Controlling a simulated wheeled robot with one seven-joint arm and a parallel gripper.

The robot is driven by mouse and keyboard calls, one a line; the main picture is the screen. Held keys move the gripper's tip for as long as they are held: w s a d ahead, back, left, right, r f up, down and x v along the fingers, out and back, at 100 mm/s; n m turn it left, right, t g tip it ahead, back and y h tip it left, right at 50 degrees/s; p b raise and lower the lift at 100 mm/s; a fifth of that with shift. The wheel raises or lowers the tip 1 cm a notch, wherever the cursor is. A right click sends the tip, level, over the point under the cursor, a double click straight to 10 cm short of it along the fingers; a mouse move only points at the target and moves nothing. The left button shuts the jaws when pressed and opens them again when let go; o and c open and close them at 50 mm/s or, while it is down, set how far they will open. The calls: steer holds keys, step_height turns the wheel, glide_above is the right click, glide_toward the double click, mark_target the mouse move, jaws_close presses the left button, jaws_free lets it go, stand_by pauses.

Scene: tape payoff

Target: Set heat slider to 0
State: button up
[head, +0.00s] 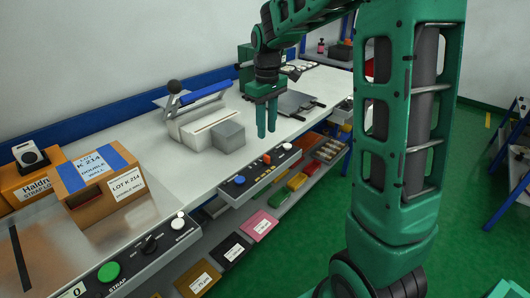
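My gripper (267,132) points down above the bench, near the grey block and the front edge. A narrow gap shows between its two green fingers, with nothing seen between them. A control panel (252,179) on the bench's front edge carries a blue button (239,180), an orange control (267,159) and a white knob (287,146). The nearer strap panel (128,270) has a green button (108,271), a black knob (149,243) and a white knob (178,221). I cannot read which control is the heat slider. My gripper appears apart from all these controls.
A lever machine (194,115) with a blue handle and a grey block (228,137) stand on the bench. A cardboard box (97,185) sits at left. Coloured bins (297,181) fill the shelf below. Green floor lies right.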

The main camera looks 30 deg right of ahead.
mark_target(266, 155)
step_height(266, 155, down, 10)
steer(key=shift+r, duration=0.2)
steer(key=shift+c, duration=0.3)
jaws_close()
stand_by(1.3)
